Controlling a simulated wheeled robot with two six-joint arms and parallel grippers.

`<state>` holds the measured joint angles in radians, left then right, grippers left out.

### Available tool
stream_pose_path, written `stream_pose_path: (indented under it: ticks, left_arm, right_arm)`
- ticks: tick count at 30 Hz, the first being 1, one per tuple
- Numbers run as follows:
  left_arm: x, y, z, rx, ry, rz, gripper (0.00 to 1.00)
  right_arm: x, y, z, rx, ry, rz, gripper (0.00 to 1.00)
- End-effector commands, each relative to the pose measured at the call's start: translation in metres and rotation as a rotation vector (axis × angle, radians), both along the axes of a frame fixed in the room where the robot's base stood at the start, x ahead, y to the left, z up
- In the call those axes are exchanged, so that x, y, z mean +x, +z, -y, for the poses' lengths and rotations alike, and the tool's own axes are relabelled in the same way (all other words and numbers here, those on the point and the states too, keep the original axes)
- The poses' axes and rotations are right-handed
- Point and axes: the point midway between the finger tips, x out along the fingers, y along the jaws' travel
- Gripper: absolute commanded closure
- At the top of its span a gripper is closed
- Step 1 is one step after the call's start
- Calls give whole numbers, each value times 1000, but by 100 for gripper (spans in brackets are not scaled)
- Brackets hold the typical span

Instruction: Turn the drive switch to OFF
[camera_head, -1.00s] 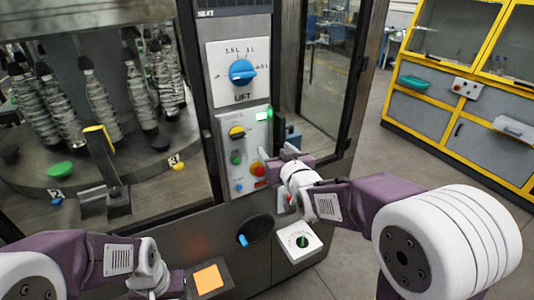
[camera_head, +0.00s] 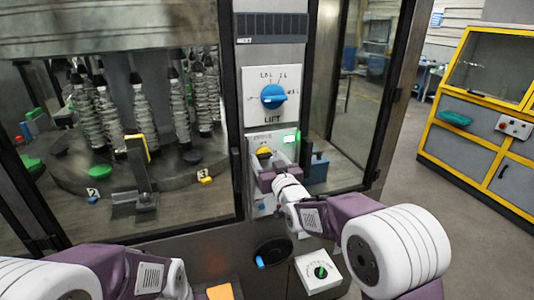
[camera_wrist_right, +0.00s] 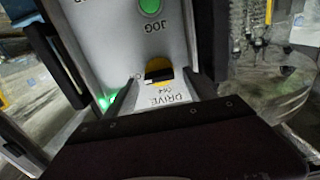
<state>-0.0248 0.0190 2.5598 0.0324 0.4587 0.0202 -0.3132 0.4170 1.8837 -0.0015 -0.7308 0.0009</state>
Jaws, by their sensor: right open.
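The drive switch (camera_head: 264,152) is a small yellow knob on the light control panel, below the big blue lift dial. In the right wrist view the yellow knob (camera_wrist_right: 158,70) shows with a dark band, beside the word DRIVE; its exact setting is too small to tell. My right gripper (camera_head: 272,172) is at the panel just below the knob in the head view. In the right wrist view its open fingers (camera_wrist_right: 160,88) lie either side of the knob, with space between; contact cannot be told. My left arm shows at the bottom left, its fingers out of view.
The lift dial (camera_head: 273,96) sits above the switch. A green lamp (camera_head: 291,138) glows beside it, and a green button (camera_wrist_right: 150,5) marked JOG is near. My right gripper hides the lower panel. A white dial box (camera_head: 318,272) stands below.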

Motion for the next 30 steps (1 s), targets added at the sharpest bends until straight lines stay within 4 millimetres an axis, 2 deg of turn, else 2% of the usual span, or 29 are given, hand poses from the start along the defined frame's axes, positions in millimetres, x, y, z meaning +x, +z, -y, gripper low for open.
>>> stream_pose_path:
  ticks: [3, 10, 11, 17, 23, 30]
  left_arm:
    - [0, 4, 0, 0, 0, 0, 51]
    - [0, 3, 0, 0, 0, 0, 51]
    - [0, 3, 0, 0, 0, 0, 51]
    - [0, 3, 0, 0, 0, 0, 51]
    - [0, 1, 0, 0, 0, 0, 51]
    - [0, -13, 0, 0, 0, 0, 51]
  right_arm:
    - [8, 0, -3, 0, 0, -1, 37]
    - [9, -1, -3, 0, 0, -1, 37]
    - [9, -1, -3, 0, 0, -1, 43]
    - [9, -1, -3, 0, 0, -1, 98]
    - [9, -2, -3, -12, 0, 3, 99]
    - [9, -4, -3, -104, 0, 35, 99]
